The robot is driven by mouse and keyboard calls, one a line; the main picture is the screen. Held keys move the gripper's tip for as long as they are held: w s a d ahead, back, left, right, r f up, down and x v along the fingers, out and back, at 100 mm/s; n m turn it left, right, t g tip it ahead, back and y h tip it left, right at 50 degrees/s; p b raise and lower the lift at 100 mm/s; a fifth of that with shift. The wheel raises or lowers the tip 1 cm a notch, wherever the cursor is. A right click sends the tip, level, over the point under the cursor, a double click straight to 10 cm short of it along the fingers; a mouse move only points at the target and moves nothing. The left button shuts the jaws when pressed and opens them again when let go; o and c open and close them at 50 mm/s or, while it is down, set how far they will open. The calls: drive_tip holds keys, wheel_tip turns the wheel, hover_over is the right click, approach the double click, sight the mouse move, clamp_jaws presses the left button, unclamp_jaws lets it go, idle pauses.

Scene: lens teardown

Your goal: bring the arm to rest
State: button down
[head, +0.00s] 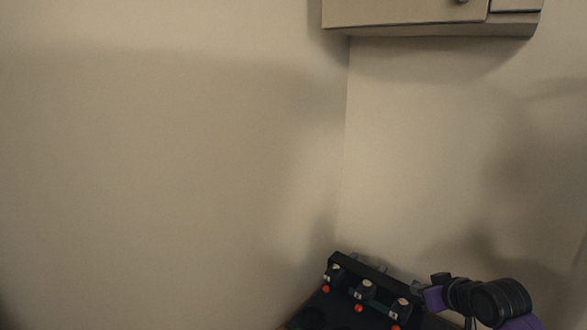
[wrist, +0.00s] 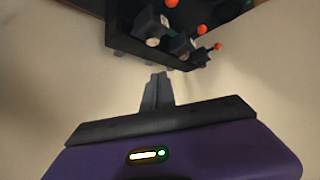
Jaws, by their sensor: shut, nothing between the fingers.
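My gripper (wrist: 159,78) shows in the wrist view with its dark fingers together and nothing between them. Its purple body fills the bottom of that view. The fingers point toward a black rack (wrist: 118,38) with several dark blocks and red knobs; a strip of pale background shows between the fingertips and the rack. In the head view, my purple and black arm is at the lower right, beside the same black rack (head: 345,262). The fingers are too small to make out clearly there.
A pale cabinet (head: 410,14) hangs on the wall at the top right of the head view. Bare beige walls (head: 170,150) meet in a corner and fill most of that view. The rack's lower part is cut off by the frame.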

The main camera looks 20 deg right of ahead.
drive_tip(key=w+a+r+m+t+b, duration=0.15)
drive_tip(key=w+a+r+t, duration=0.25)
drive_tip(key=a+r+t, duration=0.5)
drive_tip(key=s+a+m+h, duration=0.2)
drive_tip(key=s+a+m, duration=0.2)
drive_tip(key=s+a, duration=0.25)
drive_tip(key=s+a+f+n+g+y+b, duration=0.1)
drive_tip(key=s+a+f, duration=0.3)
drive_tip(key=s, duration=0.8)
drive_tip(key=s+a+f+n+g+y+b, duration=0.1)
drive_tip(key=s+a+f+n+b, duration=0.1)
drive_tip(key=s, duration=1.1)
drive_tip(key=s+a+f+n+g+y+b, duration=0.1)
drive_tip(key=s+a+f, duration=0.5)
drive_tip(key=s, duration=0.7)
drive_tip(key=shift+s+a+f+n+g+b, duration=0.2)
drive_tip(key=shift+a+n+g+b, duration=0.4)
drive_tip(key=shift+a+n, duration=0.45)
